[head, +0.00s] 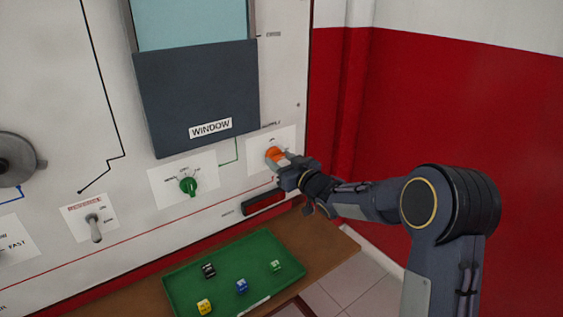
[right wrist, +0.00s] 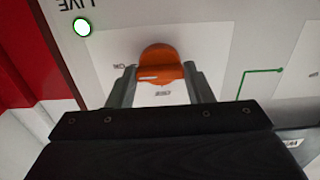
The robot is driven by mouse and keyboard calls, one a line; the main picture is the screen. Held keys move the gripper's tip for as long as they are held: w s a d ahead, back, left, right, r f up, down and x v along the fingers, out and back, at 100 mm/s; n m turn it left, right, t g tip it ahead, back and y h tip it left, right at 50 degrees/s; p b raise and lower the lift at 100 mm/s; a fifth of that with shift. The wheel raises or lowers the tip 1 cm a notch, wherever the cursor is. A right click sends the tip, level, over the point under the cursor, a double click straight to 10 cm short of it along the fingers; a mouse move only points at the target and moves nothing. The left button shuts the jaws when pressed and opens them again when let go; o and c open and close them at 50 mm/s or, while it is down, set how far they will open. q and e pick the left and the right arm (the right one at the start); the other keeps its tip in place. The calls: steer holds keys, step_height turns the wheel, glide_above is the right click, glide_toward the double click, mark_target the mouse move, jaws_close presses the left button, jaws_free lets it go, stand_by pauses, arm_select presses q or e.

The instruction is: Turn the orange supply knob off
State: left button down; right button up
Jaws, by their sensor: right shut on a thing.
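The orange supply knob (head: 273,154) is on a white plate on the right part of the panel. In the right wrist view the knob (right wrist: 160,66) sits between the two fingers, with a white pointer line on it lying roughly level in the picture. My right gripper (head: 284,160) is at the knob and shut on it; in the right wrist view its fingers (right wrist: 160,80) are on either side of the knob. The gripper partly hides the knob and its label in the head view. My left gripper is not in view.
A green knob (head: 188,186) and a toggle switch (head: 95,228) are to the left. The grey window cover (head: 200,98) is above. A green tray (head: 185,284) with several dice stands on the brown table (head: 325,250) below. A lit round lamp (right wrist: 82,27) shows beside LIVE.

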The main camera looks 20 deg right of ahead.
steer(key=n+b, duration=1.3)
steer(key=n, duration=0.4)
steer(key=shift+f+n, duration=0.1)
steer(key=shift+n, duration=0.2)
stand_by(0.6)
steer(key=o, duration=1)
steer(key=v, duration=0.8)
steer(key=shift+b, duration=0.3)
steer(key=shift+w, duration=0.1)
